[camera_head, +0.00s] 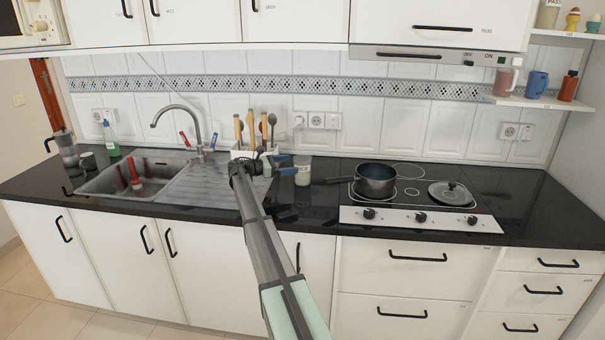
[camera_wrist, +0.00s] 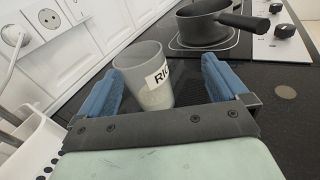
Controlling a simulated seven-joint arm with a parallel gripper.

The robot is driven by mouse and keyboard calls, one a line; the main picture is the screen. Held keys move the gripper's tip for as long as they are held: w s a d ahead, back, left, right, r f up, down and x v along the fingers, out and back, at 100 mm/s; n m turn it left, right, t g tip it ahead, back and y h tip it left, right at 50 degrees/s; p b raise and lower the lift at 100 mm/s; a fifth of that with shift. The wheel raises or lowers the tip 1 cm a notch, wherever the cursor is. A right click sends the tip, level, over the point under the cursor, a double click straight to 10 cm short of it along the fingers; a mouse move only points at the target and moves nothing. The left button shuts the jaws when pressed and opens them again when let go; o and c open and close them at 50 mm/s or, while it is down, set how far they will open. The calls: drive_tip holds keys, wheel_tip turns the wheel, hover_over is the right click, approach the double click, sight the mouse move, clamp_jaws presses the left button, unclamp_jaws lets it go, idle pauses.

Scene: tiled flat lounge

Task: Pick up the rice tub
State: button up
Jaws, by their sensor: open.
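The rice tub (camera_head: 303,172) is a small translucent cup with a white label, standing upright on the black counter between the utensil holder and the stove. In the wrist view the tub (camera_wrist: 143,80) shows its label starting "RI" and pale contents low inside. My gripper (camera_wrist: 166,85) is open, with its blue fingers on either side of the tub. A gap shows on the right between tub and finger; the left finger is very close to the tub, and I cannot tell if they touch. In the head view my gripper (camera_head: 287,166) is just left of the tub.
A dark pot (camera_head: 375,181) with its handle pointing toward the tub sits on the stove (camera_head: 420,217). A white utensil holder (camera_head: 240,154) stands left of the tub. A lid (camera_head: 450,193) lies on the right burner. The sink (camera_head: 130,175) is at the left.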

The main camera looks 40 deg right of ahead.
sight(304, 172)
drive_tip(key=shift+n+h, duration=0.3)
drive_tip(key=shift+h, duration=0.1)
drive_tip(key=w+f, duration=0.1)
drive_tip(key=f, duration=0.1)
drive_tip(key=w+d+f, duration=0.1)
drive_tip(key=f, duration=0.1)
drive_tip(key=w+d+f, duration=0.1)
drive_tip(key=f, duration=0.2)
drive_tip(key=shift+d, duration=0.2)
drive_tip(key=shift+x, duration=3.7)
drive_tip(key=shift+r, duration=0.15)
drive_tip(key=c, duration=1)
